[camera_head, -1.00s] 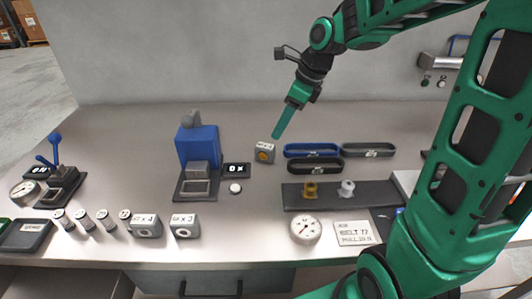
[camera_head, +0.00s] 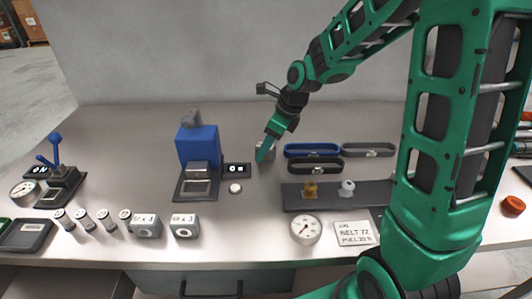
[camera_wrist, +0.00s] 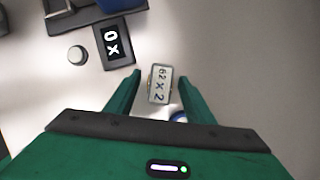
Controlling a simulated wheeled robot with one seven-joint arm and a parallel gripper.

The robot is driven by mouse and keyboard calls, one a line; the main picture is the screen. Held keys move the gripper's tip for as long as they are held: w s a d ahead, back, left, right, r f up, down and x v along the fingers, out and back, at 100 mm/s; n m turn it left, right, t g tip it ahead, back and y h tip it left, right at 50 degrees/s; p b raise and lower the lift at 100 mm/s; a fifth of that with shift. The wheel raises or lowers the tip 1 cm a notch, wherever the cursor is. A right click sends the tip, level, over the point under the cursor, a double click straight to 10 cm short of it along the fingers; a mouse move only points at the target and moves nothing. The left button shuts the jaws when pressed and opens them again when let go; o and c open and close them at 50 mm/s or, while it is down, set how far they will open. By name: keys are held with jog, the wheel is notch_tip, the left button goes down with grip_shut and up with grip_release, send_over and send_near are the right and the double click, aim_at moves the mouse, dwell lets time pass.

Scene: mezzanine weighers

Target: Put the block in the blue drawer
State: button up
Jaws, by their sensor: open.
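A small grey block (camera_wrist: 160,84) with a printed label lies between my gripper's two fingers in the wrist view. In the head view the block (camera_head: 270,147) is mostly hidden behind my green gripper (camera_head: 262,158). My gripper (camera_wrist: 159,79) is open, pointing down, with a finger on either side of the block; a light gap shows beside the fingers. A closed drawer front (camera_head: 215,281) with a dark handle shows under the bench's front edge; it looks grey-blue. I cannot tell for sure that it is the blue drawer.
A blue press-like machine (camera_head: 197,148) and a small display (camera_head: 237,169) stand left of the gripper. Blue and dark belt loops (camera_head: 312,150) lie to the right. A dark mat (camera_head: 330,196) holds two small fittings. Grey weights (camera_head: 146,227) and a dial (camera_head: 306,229) line the front.

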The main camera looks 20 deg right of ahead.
jog(key=shift+a+f, duration=0.1)
jog(key=shift+f, duration=0.2)
jog(key=shift+c, duration=0.5)
grip_shut()
jog(key=shift+w, duration=0.1)
